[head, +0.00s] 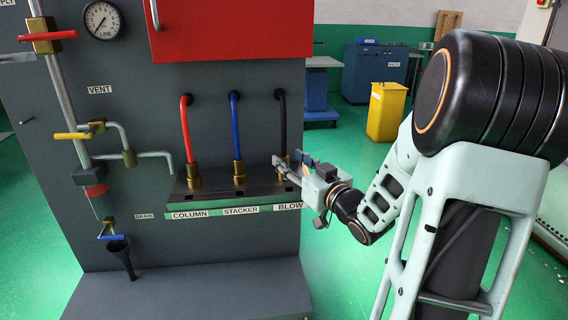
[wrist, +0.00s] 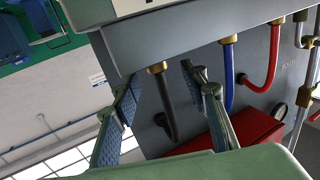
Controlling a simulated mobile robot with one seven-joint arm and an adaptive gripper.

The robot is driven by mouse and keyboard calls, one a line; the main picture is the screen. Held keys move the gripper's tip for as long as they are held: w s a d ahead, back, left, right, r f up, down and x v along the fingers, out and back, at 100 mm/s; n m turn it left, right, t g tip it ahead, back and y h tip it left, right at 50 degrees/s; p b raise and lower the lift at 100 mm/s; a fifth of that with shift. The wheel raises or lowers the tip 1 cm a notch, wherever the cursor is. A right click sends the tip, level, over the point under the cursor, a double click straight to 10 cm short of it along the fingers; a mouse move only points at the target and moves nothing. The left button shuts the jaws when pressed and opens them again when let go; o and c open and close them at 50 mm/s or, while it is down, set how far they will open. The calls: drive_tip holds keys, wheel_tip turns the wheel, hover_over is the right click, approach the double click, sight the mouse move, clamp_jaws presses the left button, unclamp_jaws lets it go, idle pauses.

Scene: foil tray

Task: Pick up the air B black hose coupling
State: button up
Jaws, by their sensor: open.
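The black hose (head: 281,125) comes out of the dark panel on the right of three hoses and bends down to the ledge above the BLOW label. Its brass coupling (wrist: 157,68) shows in the wrist view, with the black hose (wrist: 168,108) running from it. In the head view the coupling is mostly hidden behind my gripper (head: 293,162). My gripper is open. In the wrist view the coupling appears in the gap between the fingers of my gripper (wrist: 160,80). I see no finger closed on it, and cannot tell its exact depth.
A blue hose (head: 235,125) and a red hose (head: 185,130) with brass couplings stand to the left on the same ledge (head: 225,195). A red box (head: 230,30) overhangs above. Valves and pipes fill the panel's left. Open green floor lies to the right, with a yellow bin (head: 386,112).

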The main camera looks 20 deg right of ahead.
sight(285, 155)
drive_tip(key=shift+w+a, duration=0.15)
drive_tip(key=shift+w, duration=1.8)
clamp_jaws()
